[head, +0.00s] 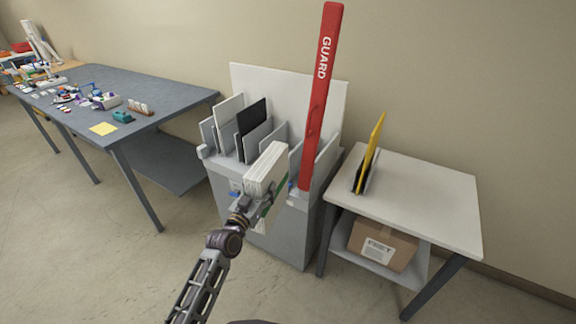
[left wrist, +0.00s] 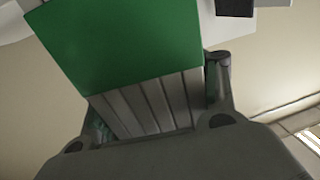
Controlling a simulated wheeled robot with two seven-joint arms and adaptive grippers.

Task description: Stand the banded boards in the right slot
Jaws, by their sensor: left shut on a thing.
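The banded boards (head: 266,165) are a stack of white boards, upright and slightly tilted, in front of the slotted rack. Their green band (left wrist: 125,40) fills much of the left wrist view, with the board edges (left wrist: 150,105) below it. My left gripper (head: 262,203) is shut on the stack near its lower part, a finger on each side. The rack (head: 270,238) is a grey cabinet with upright dividers; a white board (head: 228,112) and a black board (head: 252,117) stand in its left part. A red GUARD bar (head: 320,100) rises at its right, partly hiding the right slot.
A side table (head: 430,195) at right bears a yellow board (head: 375,140) in a black holder, with a cardboard box (head: 382,245) on its lower shelf. A grey workbench (head: 155,90) with small parts stands at left. The floor in front is clear.

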